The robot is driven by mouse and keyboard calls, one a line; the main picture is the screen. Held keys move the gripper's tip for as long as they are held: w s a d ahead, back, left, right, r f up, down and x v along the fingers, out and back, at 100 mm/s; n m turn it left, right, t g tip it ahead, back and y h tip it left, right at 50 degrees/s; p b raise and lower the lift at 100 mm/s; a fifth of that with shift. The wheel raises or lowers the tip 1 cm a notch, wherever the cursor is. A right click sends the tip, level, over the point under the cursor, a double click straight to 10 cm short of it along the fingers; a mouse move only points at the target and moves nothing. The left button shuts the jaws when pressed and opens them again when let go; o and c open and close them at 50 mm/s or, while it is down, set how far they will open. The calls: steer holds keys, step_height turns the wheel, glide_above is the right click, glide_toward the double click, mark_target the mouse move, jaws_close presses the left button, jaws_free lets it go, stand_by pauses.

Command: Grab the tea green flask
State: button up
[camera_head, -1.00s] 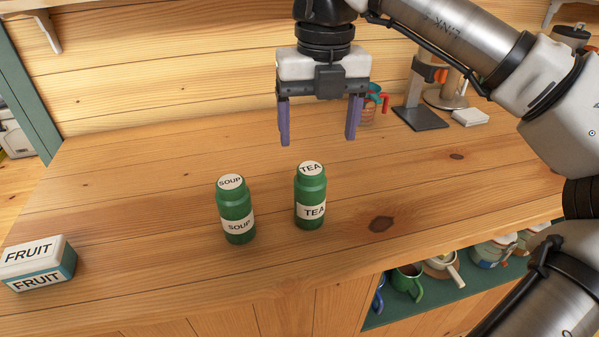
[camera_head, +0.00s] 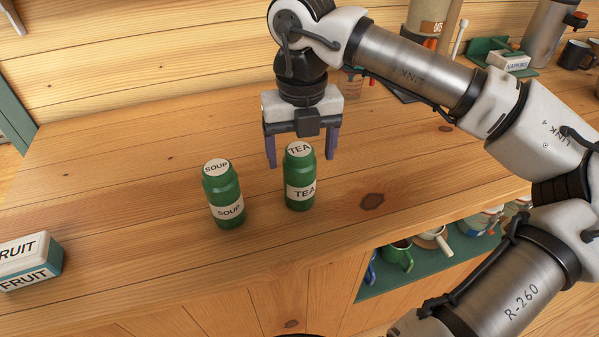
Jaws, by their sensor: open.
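The green flask labelled TEA (camera_head: 300,178) stands upright on the wooden counter. A second green flask labelled SOUP (camera_head: 223,194) stands upright to its left, with a gap between them. My gripper (camera_head: 301,160) is open and points down, with its two purple fingers apart. In the picture the fingers appear on either side of the TEA flask's top; the flask's top overlaps the space between them. I cannot tell whether the fingers are around the flask or behind it. Nothing is held.
A box labelled FRUIT (camera_head: 28,262) sits at the counter's left. A cup, a napkin box (camera_head: 508,60) and dark mugs (camera_head: 577,54) stand at the back right. An open shelf below the front edge holds a green mug (camera_head: 397,256). The counter's left middle is clear.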

steer(key=shift+s+a+f+p, duration=0.15)
steer(key=shift+f+p, duration=0.15)
steer(key=shift+f, duration=1.55)
steer(key=shift+r, duration=0.1)
steer(key=c, duration=1.3)
